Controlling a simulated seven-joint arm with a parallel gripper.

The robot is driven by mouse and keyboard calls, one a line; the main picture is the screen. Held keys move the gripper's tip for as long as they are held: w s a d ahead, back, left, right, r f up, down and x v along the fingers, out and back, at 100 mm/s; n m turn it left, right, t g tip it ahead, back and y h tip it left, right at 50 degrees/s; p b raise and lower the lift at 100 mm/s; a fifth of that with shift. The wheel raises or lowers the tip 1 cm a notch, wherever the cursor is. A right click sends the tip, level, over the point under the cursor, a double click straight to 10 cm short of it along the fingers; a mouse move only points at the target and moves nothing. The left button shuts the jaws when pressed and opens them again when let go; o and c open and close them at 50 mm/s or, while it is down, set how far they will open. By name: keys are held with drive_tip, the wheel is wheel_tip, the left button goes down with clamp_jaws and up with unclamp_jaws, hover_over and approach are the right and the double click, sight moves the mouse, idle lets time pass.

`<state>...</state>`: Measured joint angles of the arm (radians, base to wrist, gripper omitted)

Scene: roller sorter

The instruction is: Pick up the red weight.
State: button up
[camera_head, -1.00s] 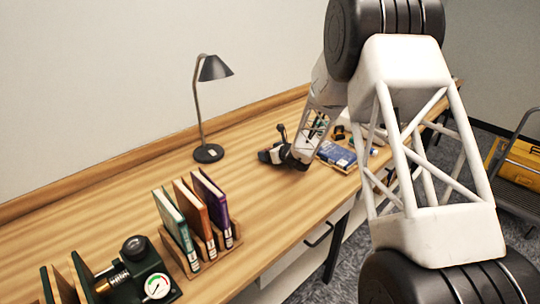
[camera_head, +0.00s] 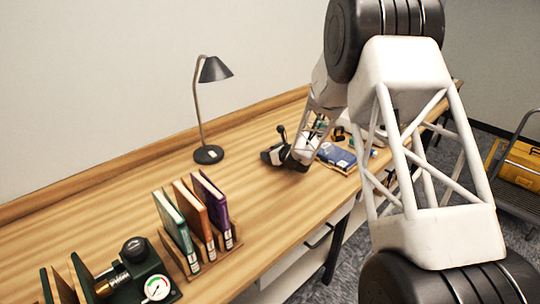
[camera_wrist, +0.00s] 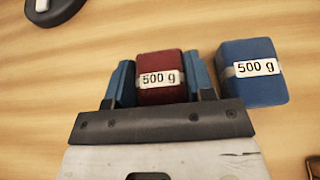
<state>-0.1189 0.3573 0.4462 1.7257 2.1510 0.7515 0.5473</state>
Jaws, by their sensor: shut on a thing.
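The red weight (camera_wrist: 160,66), a block with a white "500 g" label, sits between the two blue fingers of my gripper (camera_wrist: 160,80) in the wrist view. The fingers are shut on its left and right sides. I cannot tell whether it touches the table or is slightly raised. A blue weight (camera_wrist: 254,73), also labelled "500 g", stands just right of the right finger, with a narrow gap. In the head view my gripper (camera_head: 277,154) is low over the wooden table; the red weight cannot be made out there.
A dark round base (camera_wrist: 55,8) is at the wrist view's top left. Bare table (camera_head: 255,190) lies between.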

drive_tip(key=shift+r, duration=0.15)
drive_tip(key=shift+r, duration=0.7)
wheel_tip(320, 180, up, 2)
drive_tip(key=shift+r, duration=0.1)
drive_tip(key=s+d, duration=0.1)
drive_tip(key=s, duration=0.4)
drive_tip(key=s+d, duration=0.1)
drive_tip(key=s, duration=0.4)
drive_tip(key=s+d+r, duration=0.1)
drive_tip(key=s, duration=0.4)
drive_tip(key=shift+s+d+r, duration=0.1)
drive_tip(key=shift+s+d, duration=0.2)
